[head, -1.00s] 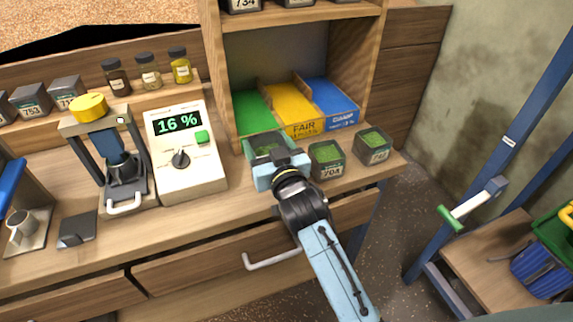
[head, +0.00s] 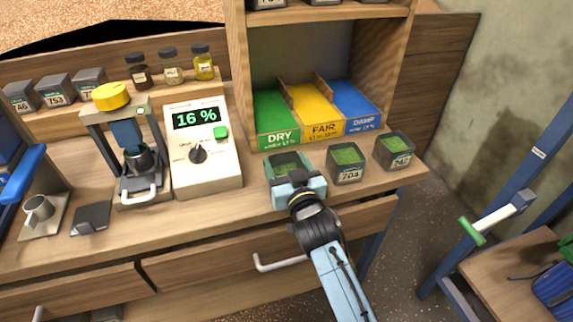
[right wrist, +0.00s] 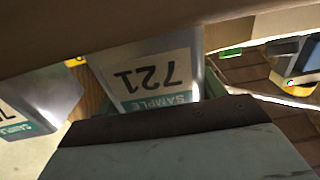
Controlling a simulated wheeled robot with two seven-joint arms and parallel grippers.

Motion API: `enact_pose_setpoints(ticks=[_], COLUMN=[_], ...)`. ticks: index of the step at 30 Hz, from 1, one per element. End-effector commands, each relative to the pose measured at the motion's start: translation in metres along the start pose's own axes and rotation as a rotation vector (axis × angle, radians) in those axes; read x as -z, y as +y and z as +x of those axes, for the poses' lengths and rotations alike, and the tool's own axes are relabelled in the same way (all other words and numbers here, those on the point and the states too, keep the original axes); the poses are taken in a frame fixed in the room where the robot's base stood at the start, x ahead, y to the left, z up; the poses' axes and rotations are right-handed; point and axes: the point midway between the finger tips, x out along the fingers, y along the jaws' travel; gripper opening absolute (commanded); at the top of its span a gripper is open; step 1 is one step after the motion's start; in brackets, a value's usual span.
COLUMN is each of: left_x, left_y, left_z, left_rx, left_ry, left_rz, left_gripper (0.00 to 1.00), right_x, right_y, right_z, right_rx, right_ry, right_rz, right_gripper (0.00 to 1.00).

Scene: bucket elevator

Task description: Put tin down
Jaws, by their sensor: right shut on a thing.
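My right gripper (head: 300,185) is shut on a grey open-topped tin (head: 287,163) with green contents, at the front of the bench below the green DRY lane (head: 279,118). The right wrist view shows a tin labelled 721 SAMPLE (right wrist: 158,78), upside down in the picture, just beyond the gripper body. I cannot tell whether the tin's base touches the bench, as the gripper hides its lower front. Tin 704 (head: 346,175) stands just to its right, and another green-filled tin (head: 393,152) stands further right. My left gripper is not in view.
The meter reading 16 % (head: 204,150) stands left of the held tin. A yellow-topped press (head: 125,145) is further left. FAIR (head: 325,128) and DAMP (head: 358,123) lanes lie behind the tins. A drawer handle (head: 278,264) juts out below the bench edge.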

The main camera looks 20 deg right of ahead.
Motion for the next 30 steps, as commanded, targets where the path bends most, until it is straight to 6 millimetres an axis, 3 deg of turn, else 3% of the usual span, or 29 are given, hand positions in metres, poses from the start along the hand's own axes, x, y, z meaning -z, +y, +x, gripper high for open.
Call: enact_pose_setpoints(ticks=[2, 3, 8, 20, 30], left_x=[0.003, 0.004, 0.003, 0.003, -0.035], left_y=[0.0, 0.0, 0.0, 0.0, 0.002], left_z=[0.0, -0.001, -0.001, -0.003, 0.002], left_rx=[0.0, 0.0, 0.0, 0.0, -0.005], left_ry=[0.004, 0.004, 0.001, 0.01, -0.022], left_rz=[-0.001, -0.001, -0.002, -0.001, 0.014], left_gripper=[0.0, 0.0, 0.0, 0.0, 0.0], right_x=[-0.002, -0.003, -0.002, 0.002, 0.001], right_y=[0.0, 0.0, 0.0, 0.0, 0.0], right_z=[0.0, 0.0, 0.0, -0.002, -0.066], right_rx=[0.0, 0.0, 0.0, 0.0, -0.001], right_ry=[0.001, 0.0, -0.001, -0.001, -0.004], right_rz=[0.001, 0.0, 0.0, 0.0, 0.001], right_gripper=[0.37, 0.71, 0.91, 0.91, 0.91])
